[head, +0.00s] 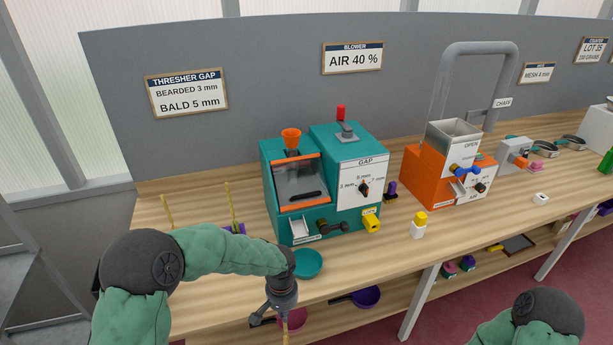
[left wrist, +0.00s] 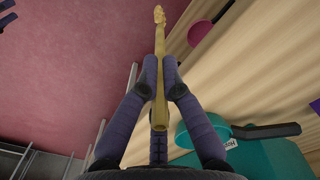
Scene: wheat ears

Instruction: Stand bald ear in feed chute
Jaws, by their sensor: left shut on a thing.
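My left gripper (head: 285,303) is low at the bench's front edge, its fingers mostly hidden by my wrist in the head view. In the left wrist view its fingers (left wrist: 160,78) are shut on a straw-coloured ear (left wrist: 159,45). The ear has a small knobby tip, and no bristles show. A bit of straw colour shows below the gripper in the head view. The feed chute, an orange funnel (head: 291,137), is on top of the teal thresher (head: 285,220), above and behind the gripper. It looks empty from here. My right gripper is out of view.
Other stalks (head: 231,205) stand at the bench's left, one in a purple holder (head: 237,229). A teal bowl (head: 308,264) sits before the thresher. An orange machine (head: 425,178) and a yellow-capped bottle (head: 418,226) stand to the right. Purple pans lie on the shelf below.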

